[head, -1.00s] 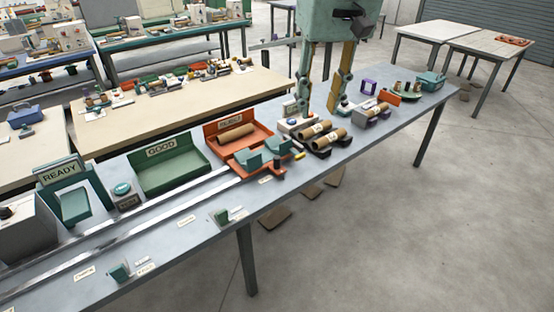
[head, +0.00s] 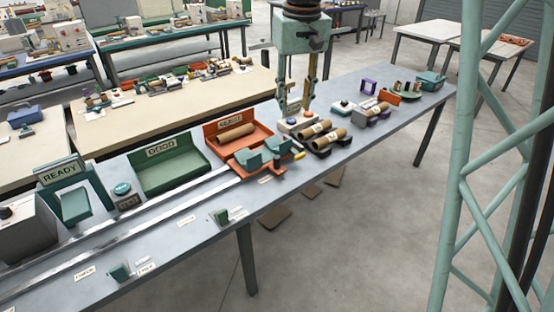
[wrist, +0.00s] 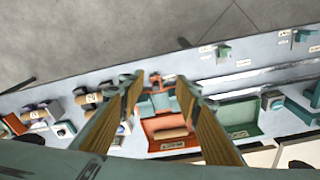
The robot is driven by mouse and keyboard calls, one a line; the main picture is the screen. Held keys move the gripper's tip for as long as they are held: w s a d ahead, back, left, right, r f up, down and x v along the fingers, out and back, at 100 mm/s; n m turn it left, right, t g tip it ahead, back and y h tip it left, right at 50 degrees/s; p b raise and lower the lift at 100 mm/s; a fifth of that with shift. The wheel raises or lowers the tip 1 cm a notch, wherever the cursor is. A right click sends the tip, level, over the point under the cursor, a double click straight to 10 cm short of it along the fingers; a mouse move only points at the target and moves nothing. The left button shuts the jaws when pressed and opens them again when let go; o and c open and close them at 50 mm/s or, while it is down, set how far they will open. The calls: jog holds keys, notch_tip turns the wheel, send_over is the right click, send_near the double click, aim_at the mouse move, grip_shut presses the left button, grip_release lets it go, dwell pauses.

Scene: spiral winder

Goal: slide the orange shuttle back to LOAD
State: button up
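The orange shuttle (head: 256,168) with teal cradle blocks stands at the right end of the twin metal rails (head: 130,222), just in front of the orange tray. It also shows in the wrist view (wrist: 158,101), between my finger lines. A small yellow-tipped part (head: 299,156) sticks out on its right side. My gripper (head: 294,110) is above the bench, behind and to the right of the shuttle. Its two fingers point down and are apart, with nothing between them; the wrist view shows the same open fingers (wrist: 160,80). The small bench labels are too small to read surely.
The orange tray (head: 209,132) holds a brown tube (head: 236,133). A green GOOD tray (head: 140,175) and a READY sign (head: 59,172) stand further left. Brown tubes (head: 323,138) lie right of the shuttle. Small green stops (head: 221,216) sit along the bench front.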

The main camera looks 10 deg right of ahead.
jog(key=w+f, duration=0.9)
jog(key=w, duration=0.1)
jog(key=g, duration=0.1)
send_over(277, 157)
notch_tip(277, 157, down, 12)
jog(key=shift+f+n, duration=0.2)
jog(key=shift+n, duration=0.1)
jog(key=shift+f, duration=0.1)
jog(key=shift+f+b, duration=0.65)
jog(key=shift+f, duration=6.15)
jog(key=shift+c, duration=0.6)
grip_shut()
